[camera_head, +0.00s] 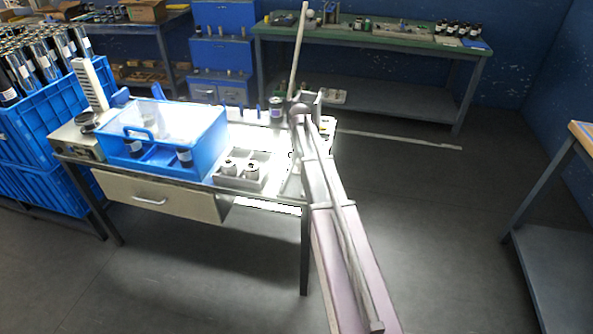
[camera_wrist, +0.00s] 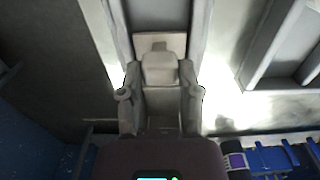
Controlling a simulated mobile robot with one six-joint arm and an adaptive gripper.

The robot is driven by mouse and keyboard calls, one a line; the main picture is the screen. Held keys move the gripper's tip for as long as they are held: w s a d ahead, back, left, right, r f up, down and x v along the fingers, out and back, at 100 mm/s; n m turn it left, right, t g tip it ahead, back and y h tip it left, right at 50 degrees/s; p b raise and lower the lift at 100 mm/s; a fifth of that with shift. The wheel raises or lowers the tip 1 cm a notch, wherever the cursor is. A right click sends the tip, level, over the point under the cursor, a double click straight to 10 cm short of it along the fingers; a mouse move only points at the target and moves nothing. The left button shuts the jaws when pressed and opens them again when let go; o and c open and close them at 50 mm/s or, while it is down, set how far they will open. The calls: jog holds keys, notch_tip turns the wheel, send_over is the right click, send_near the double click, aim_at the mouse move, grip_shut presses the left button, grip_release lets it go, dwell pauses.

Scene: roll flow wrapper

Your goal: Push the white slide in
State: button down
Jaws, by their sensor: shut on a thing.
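In the wrist view a pale block (camera_wrist: 160,68), which looks like the white slide, sits between the fingers of my gripper (camera_wrist: 160,93). The fingers are closed on its two sides. The block lies in line with a long grey channel that has raised side walls and runs away to the top of the view. A paler flat part shows just beyond the block. In the head view my own arm covers this spot at the table's right end, so the slide and my fingertips cannot be made out there.
A grey compartment tray (camera_head: 241,180) with small white jars stands left of my arm; it also shows in the wrist view (camera_wrist: 257,84). A blue clear-topped box (camera_head: 211,148) stands farther left. Blue pegs and a dark bottle (camera_head: 277,107) line the table's back edge. Floor to the right is clear.

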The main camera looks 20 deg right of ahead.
jog(key=shift+w+d, duration=0.5)
jog(key=shift+w, duration=0.1)
jog(key=shift+c, duration=1.4)
grip_release()
jog(key=shift+w, duration=0.1)
jog(key=shift+s+a, duration=0.15)
jog(key=shift+s, duration=0.1)
jog(key=s+a, duration=0.4)
jog(key=s, duration=0.1)
jog(key=s+a+r+p, duration=0.1)
jog(key=s, duration=0.2)
jog(key=shift+a, duration=0.4)
notch_tip(320, 180, up, 13)
jog(key=p, duration=1.3)
jog(key=s+a+f+n+b, duration=0.3)
jog(key=s+a+f+b, duration=0.3)
jog(key=f+b, duration=0.4)
jog(key=s+a+f+n+b, duration=0.3)
jog(key=s+a+f+b, duration=0.2)
jog(key=s+f+b, duration=0.4)
jog(key=shift+a+f+b, duration=0.35)
jog(key=shift+f+b, duration=0.5)
